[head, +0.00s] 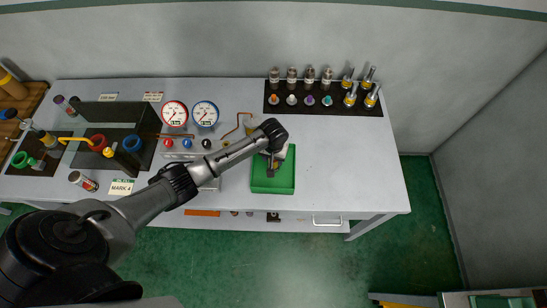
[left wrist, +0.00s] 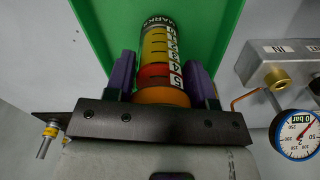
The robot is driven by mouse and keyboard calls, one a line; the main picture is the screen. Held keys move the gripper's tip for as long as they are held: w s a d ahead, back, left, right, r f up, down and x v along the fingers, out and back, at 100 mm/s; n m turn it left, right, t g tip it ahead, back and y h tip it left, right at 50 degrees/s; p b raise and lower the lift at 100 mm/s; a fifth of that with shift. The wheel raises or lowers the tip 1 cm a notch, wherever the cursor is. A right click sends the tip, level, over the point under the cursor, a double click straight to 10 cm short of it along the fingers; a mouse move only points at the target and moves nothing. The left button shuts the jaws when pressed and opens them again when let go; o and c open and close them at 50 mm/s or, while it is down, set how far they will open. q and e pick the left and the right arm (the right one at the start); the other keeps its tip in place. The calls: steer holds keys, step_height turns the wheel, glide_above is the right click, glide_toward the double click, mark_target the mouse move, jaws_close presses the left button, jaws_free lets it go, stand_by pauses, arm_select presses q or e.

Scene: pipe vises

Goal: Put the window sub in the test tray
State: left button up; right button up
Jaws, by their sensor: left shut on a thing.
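My left gripper (head: 271,163) is over the green test tray (head: 274,186), near its back edge in the head view. In the left wrist view, my left gripper's purple fingers (left wrist: 160,80) are shut on the window sub (left wrist: 157,48). It is a cylinder with a dark lettered end, a yellow and red window, a white number scale and an orange end close to the gripper. The green tray (left wrist: 215,22) lies behind it. I cannot tell whether the sub touches the tray floor. In the head view the arm mostly hides the sub. My right gripper is not in view.
A test panel with gauges (head: 205,114) stands left of the tray; one gauge (left wrist: 297,134) shows close in the wrist view. A black mat (head: 330,110) with several fittings lies at the back right. The table (head: 350,165) right of the tray is clear.

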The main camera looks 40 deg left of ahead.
arm_select(q)
steer(key=shift+f, duration=0.15)
steer(key=shift+f, duration=0.2)
steer(key=o, duration=1.3)
